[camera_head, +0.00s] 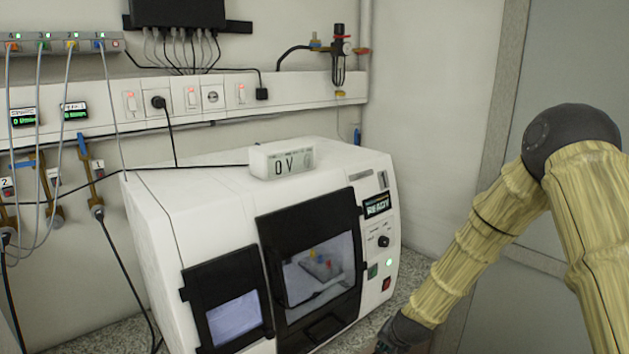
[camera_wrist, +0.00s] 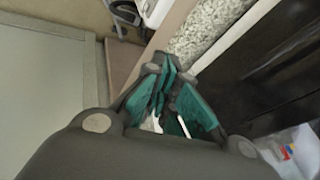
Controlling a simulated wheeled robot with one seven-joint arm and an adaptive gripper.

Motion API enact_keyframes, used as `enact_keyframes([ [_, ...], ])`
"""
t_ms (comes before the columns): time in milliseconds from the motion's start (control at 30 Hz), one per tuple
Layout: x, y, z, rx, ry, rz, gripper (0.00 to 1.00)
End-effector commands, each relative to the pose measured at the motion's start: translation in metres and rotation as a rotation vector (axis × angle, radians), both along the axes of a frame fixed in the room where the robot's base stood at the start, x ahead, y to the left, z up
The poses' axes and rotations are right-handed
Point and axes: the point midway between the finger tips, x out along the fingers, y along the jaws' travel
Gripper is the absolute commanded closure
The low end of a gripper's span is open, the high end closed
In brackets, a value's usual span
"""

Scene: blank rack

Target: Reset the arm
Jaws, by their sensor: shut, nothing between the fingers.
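My arm, in a yellowish sleeve, comes in at the right of the head view and bends down toward the bottom edge. In the wrist view my gripper (camera_wrist: 166,76) has dark links and teal finger pads. The fingers are shut with nothing between them. They hang over the area by a speckled counter edge (camera_wrist: 208,38), apart from it as far as I can tell.
A white machine (camera_head: 160,205) with dark windowed doors stands on the speckled counter (camera_head: 110,338). A small display box (camera_head: 281,160) reading "0 V" sits on it. Cables and hooked tools hang at the left.

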Motion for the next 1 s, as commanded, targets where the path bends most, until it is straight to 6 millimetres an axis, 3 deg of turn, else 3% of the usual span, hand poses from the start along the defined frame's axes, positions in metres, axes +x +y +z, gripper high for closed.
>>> enact_keyframes([
  [33,-0.03,0.0,-0.034,-0.032,0.039,0.036,1.0],
  [100,-0.071,-0.002,-0.071,-0.074,0.087,0.086,1.0],
  [167,-0.107,-0.003,-0.099,-0.108,0.128,0.133,1.0],
  [300,-0.2,-0.01,-0.156,-0.177,0.226,0.251,1.0],
  [433,-0.291,-0.017,-0.195,-0.225,0.321,0.372,1.0],
  [600,-0.392,-0.025,-0.218,-0.259,0.422,0.514,1.0],
  [700,-0.431,-0.028,-0.221,-0.266,0.461,0.57,1.0],
  [800,-0.453,-0.029,-0.221,-0.268,0.482,0.603,1.0],
  [1000,-0.462,-0.03,-0.221,-0.269,0.489,0.618,1.0],
])
